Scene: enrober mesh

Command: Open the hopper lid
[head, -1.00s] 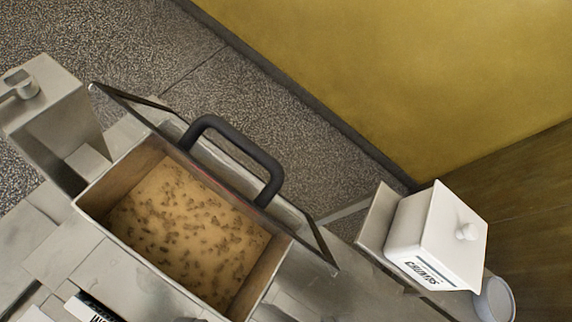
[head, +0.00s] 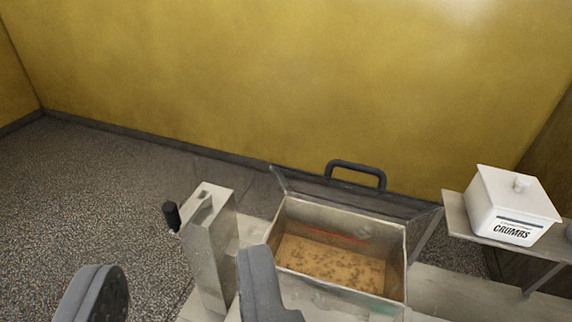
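The metal hopper (head: 398,262) stands at the lower middle right in the head view, its inside showing a tan, speckled bottom. Its lid (head: 335,194) is raised and tilted back at the far side, with a black handle (head: 356,168) along its top. My gripper (head: 180,290) shows at the bottom edge, its two dark grey fingers wide apart with nothing between them. The right finger overlaps the hopper's near left corner in the picture; I cannot tell whether it touches.
A metal post (head: 208,250) with a black knob (head: 171,216) stands left of the hopper. A white CRUMBS jar (head: 510,205) sits on a shelf (head: 457,215) at the right. A yellow wall (head: 270,90) is behind; open speckled floor (head: 90,190) lies left.

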